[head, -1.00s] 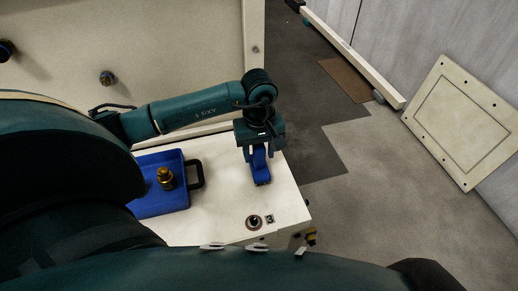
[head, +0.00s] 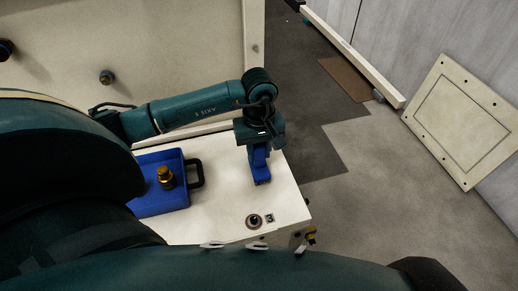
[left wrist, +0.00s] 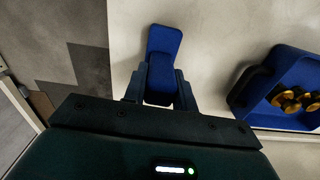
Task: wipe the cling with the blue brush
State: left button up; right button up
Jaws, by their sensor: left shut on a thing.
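My left gripper (head: 258,149) is shut on the blue brush (head: 261,170), above or at the white top near its right edge. In the left wrist view, the gripper (left wrist: 161,90) has a finger on each side of the brush (left wrist: 163,45), whose blue body sticks out beyond the fingertips. I cannot tell whether the brush touches the surface. I cannot make out the cling in either view. My right gripper is not in view.
A blue tray (head: 180,160) with a black handle stands on the white top (head: 215,215), left of the brush, with a brass fitting (head: 166,180) in it. A round dark fitting (head: 254,221) sits near the front edge. A pale panel (head: 464,120) leans at right.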

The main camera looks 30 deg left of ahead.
pick_arm(q)
jog(key=shift+r+p, duration=1.9)
jog(key=shift+r, duration=1.1)
